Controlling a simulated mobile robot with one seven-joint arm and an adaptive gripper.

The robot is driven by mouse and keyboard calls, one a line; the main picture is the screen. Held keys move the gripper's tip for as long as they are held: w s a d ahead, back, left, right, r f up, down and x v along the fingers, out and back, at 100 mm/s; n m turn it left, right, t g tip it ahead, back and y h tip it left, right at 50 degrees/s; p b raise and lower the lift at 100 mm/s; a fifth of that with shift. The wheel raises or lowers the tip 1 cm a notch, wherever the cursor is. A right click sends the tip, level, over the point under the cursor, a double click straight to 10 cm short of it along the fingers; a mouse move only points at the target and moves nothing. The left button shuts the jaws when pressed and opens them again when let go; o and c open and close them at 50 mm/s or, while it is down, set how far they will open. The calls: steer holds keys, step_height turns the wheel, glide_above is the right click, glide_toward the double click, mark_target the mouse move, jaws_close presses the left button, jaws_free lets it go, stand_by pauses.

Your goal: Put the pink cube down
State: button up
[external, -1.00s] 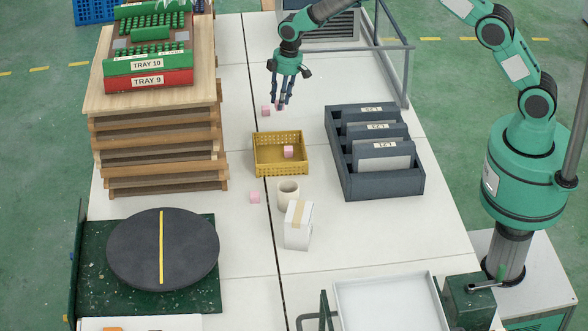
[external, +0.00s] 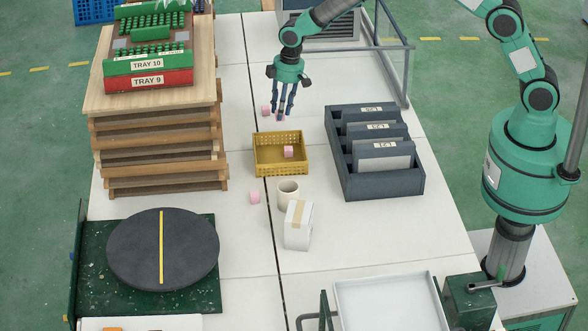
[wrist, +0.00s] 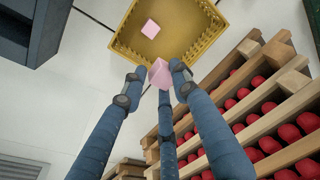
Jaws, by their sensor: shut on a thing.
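My gripper (external: 281,116) is shut on a pink cube (wrist: 160,72), which shows between its three blue fingers in the wrist view. In the external view the fingers hide most of this cube, and they hang just behind the yellow basket. The yellow basket (external: 265,167) stands on the white table and has another pink cube (external: 288,152) inside. That cube also shows in the wrist view (wrist: 150,28). Another pink cube (external: 266,110) is on the table to the left of my fingers. One more pink cube (external: 255,197) lies in front of the basket.
A cream cup (external: 288,193) and a white box (external: 298,226) stand in front of the basket. A dark rack (external: 390,184) with labelled panels is to its right. A wooden tray stack (external: 150,100) is at left, and a dark round disc (external: 135,250) is at front left.

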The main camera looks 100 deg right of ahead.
steer(key=shift+a+r, duration=0.2)
steer(key=shift+a, duration=0.4)
steer(key=shift+a+r, duration=0.15)
steer(key=shift+a, duration=0.45)
steer(key=shift+f, duration=0.15)
glide_above(283, 155)
step_height(283, 155, down, 6)
steer(key=shift+b, duration=0.35)
steer(key=shift+f, duration=0.1)
steer(key=shift+f+b, duration=0.3)
steer(key=shift+f, duration=1.45)
steer(key=shift+f, duration=0.55)
steer(key=o, duration=1)
